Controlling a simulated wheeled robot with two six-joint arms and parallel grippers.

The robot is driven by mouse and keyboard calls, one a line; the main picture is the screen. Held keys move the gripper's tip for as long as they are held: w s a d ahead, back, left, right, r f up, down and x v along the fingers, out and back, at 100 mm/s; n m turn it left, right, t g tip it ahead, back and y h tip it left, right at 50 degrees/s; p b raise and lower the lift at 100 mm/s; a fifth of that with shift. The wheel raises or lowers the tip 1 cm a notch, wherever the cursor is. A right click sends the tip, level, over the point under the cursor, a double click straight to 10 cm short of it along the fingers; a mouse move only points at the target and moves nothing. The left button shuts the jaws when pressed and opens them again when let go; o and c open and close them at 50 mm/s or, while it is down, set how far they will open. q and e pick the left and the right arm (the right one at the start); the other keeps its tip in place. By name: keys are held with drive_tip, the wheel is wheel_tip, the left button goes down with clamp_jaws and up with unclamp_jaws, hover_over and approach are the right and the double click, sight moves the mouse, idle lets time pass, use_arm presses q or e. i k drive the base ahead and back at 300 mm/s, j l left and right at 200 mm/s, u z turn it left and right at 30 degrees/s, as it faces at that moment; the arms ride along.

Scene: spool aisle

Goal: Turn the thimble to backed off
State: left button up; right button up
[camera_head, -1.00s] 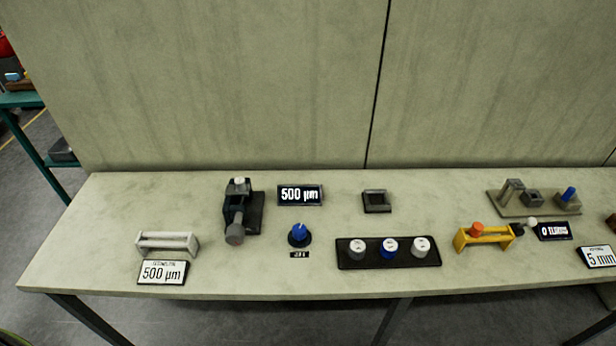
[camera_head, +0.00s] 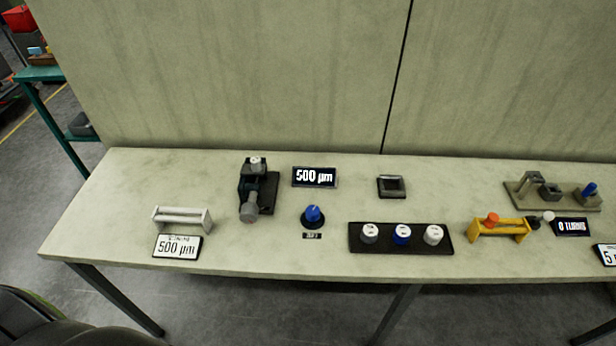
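A dark clamp-like device (camera_head: 257,189) stands on the bench left of centre. A grey round knob, which looks like the thimble (camera_head: 250,209), sticks out of its front towards me. A small pale cap (camera_head: 256,163) sits at its back end. A display (camera_head: 314,177) reading "500 µm" stands to its right, and a blue knob (camera_head: 312,214) stands on the bench below that display. Any mark on the thimble is too small to read. Neither of my grippers shows in the view.
On the bench (camera_head: 110,210), a white bracket (camera_head: 182,218) and a "500 µm" card (camera_head: 177,246) are at left. A black strip with three spools (camera_head: 401,238), a yellow holder (camera_head: 500,229) and a grey-green fixture (camera_head: 552,197) are rightward. A wall (camera_head: 240,80) rises behind.

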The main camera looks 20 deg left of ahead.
sight(248, 214)
drive_tip(key=k+u, duration=0.1)
drive_tip(key=u, duration=0.9)
